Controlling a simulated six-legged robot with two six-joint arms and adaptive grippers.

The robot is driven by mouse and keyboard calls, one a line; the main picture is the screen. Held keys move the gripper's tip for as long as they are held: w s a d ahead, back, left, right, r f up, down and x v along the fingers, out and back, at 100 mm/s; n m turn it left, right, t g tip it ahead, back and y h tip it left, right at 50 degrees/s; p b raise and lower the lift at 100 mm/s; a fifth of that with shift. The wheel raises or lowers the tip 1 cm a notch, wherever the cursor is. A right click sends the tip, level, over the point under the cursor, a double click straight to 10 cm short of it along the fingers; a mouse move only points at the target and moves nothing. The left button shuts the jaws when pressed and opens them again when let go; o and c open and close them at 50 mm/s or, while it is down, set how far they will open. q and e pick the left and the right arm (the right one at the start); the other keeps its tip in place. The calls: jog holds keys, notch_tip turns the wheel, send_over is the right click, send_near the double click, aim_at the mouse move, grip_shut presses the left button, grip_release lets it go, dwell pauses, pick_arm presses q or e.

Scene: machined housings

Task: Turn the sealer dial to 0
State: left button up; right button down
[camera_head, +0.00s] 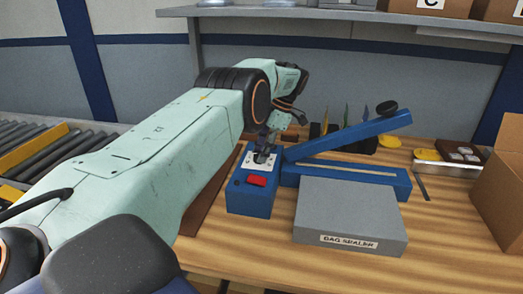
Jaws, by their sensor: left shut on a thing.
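The blue bag sealer (350,181) stands on the wooden table with its lever arm (345,137) raised, a black knob at the lever's upper end. Its control box (248,198) at the left has a red switch (256,181) and a pale dial plate (252,161). My left gripper (265,153) comes down over the plate and is shut on the sealer dial, which it mostly hides. The number the dial points to is too small and covered to read. My right gripper is not in view.
A grey block labelled "BAG SEALER" (350,212) sits in front of the sealer. A cardboard box (500,180) and a small tray (446,165) stand at the right. A roller conveyor (45,150) is at the left, a shelf (340,14) above.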

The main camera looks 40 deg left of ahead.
pick_arm(q)
jog(key=shift+s+f, duration=0.15)
jog(key=shift+f, duration=0.05)
jog(key=o, duration=1.1)
jog(key=shift+r, duration=0.1)
jog(key=shift+o, duration=0.2)
jog(key=shift+r, duration=0.1)
notch_tip(320, 180, up, 10)
